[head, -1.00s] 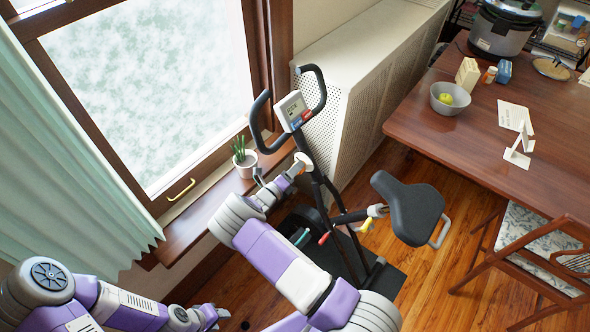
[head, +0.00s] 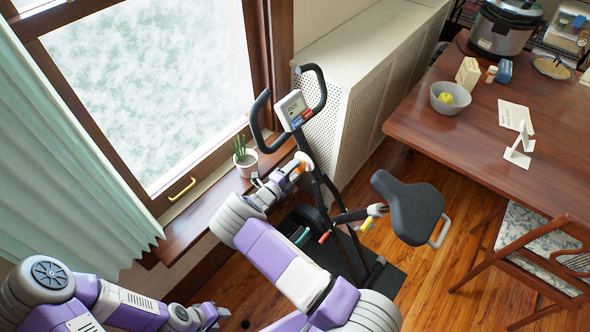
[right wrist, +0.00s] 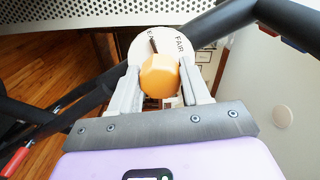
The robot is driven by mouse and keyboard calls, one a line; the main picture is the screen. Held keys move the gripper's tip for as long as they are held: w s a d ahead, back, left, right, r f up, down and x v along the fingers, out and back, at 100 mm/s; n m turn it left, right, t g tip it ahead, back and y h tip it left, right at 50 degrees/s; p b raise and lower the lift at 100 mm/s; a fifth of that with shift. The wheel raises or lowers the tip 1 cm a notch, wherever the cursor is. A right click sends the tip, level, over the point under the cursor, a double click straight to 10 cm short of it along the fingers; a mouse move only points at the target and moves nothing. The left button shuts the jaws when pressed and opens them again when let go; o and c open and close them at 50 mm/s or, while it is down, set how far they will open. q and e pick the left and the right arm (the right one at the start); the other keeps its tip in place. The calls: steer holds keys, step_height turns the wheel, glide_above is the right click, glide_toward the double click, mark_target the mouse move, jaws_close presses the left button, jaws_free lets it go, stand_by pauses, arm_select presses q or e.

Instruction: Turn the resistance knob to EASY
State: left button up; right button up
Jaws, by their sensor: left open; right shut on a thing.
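The orange resistance knob (right wrist: 160,76) sits on a round white dial (right wrist: 143,44) on the exercise bike. The dial reads "FAIR" on the right and "EA", partly hidden, on the left. A dark pointer line (right wrist: 154,46) lies between these words. My right gripper (right wrist: 160,88) has one finger on each side of the knob and is shut on it. In the head view, my right gripper (head: 297,168) is at the bike's upright post, below the console (head: 292,110). My left gripper (head: 218,313) is open, low down near the bottom edge and away from the bike.
A potted plant (head: 246,162) stands on the window sill close to my right wrist. The bike's handlebar (head: 257,122) rises above, and its seat (head: 410,208) is to the right. A wooden table (head: 440,135) stands further right, with a chair (head: 535,255) beside it.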

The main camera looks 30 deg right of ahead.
steer(key=shift+s, duration=0.1)
stand_by(0.3)
steer(key=o, duration=1.1)
steer(key=shift+c, duration=0.2)
steer(key=p+v, duration=0.1)
steer(key=v, duration=0.6)
steer(key=shift+a, duration=0.25)
steer(key=shift+s, duration=0.1)
